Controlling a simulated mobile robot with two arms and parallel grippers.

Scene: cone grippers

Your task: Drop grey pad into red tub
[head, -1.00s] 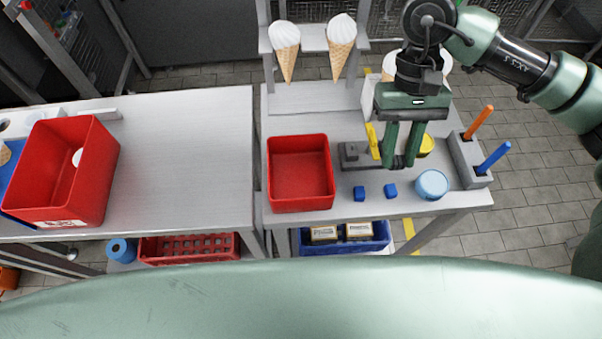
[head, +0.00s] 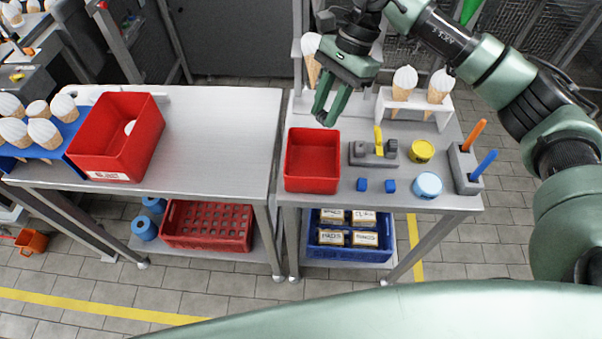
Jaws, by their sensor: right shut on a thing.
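The red tub (head: 312,188) stands at the left front of the right-hand table, open at the top and empty as far as I see. My right gripper (head: 327,116) points down in the air above the back edge of this tub. Its green fingers are shut on the grey pad, which hardly shows between them. My left gripper is not in view. A second, larger red tub (head: 97,163) stands on the left-hand table with a white thing inside.
A grey fixture (head: 360,157) with a yellow lever (head: 379,140) stands right of the tub, near blue cubes (head: 390,186), a yellow tin (head: 421,151) and a light blue tin (head: 428,185). Ice-cream cones (head: 404,84) stand behind. The left-hand table (head: 220,140) is mostly clear.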

